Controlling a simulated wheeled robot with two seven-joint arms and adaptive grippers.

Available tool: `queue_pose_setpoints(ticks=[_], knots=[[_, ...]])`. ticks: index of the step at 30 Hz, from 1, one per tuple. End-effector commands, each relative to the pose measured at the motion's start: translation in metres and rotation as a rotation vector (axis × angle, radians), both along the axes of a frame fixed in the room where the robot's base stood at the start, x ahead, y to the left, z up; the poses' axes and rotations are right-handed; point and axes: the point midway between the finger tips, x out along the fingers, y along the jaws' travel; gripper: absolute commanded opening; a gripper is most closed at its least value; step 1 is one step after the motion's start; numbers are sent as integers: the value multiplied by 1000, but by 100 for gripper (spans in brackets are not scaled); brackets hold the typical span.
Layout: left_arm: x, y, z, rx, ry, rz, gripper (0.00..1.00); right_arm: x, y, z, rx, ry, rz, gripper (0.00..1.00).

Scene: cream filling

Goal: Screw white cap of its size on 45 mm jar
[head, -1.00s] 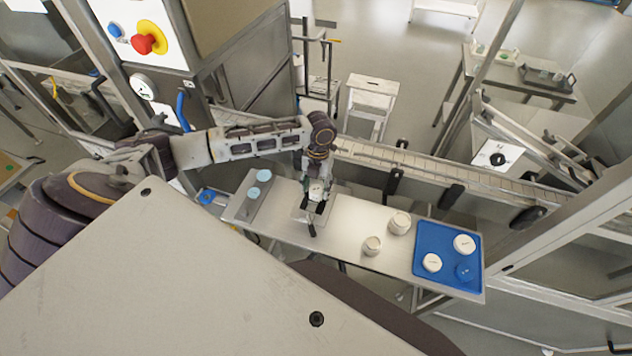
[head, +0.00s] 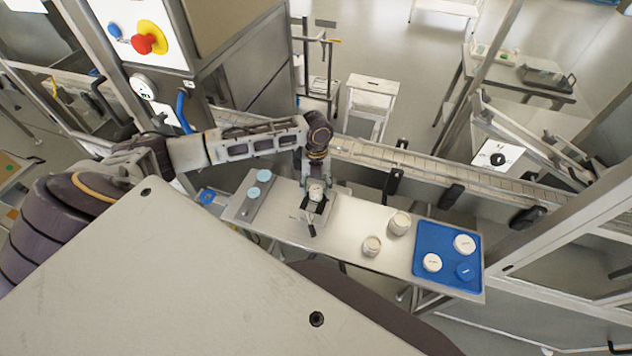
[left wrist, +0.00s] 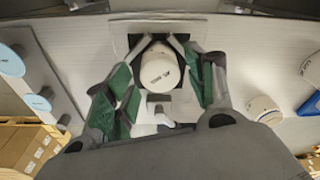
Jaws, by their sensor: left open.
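A white round-topped piece with dark print, which looks like a capped jar (left wrist: 158,72), stands at the clamp plate (head: 329,212) on the bench. It also shows in the head view (head: 316,190). My left gripper (head: 315,198) is over it from above. In the left wrist view the green-padded fingers (left wrist: 160,98) are spread on either side of the piece, open; I cannot tell whether they touch it. Two more white jars, a smaller one (head: 372,246) and a larger one (head: 399,223), stand to the right. My right gripper is not in view.
A blue tray (head: 425,268) at the bench's right end holds two white caps (head: 464,244) (head: 432,262) and a blue cap (head: 466,271). A grey holder with light-blue discs (head: 253,192) is at the left. A conveyor (head: 440,170) runs behind the bench.

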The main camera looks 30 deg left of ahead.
Motion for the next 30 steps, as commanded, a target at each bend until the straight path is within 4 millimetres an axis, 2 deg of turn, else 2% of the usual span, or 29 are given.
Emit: queue_pose_setpoints(ticks=[16,26,30], knots=[[-1,0,0,0,1,322,55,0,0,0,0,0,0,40],[-1,1,0,0,0,358,55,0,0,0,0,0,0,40],[-1,1,0,1,0,356,40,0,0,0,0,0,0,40]])
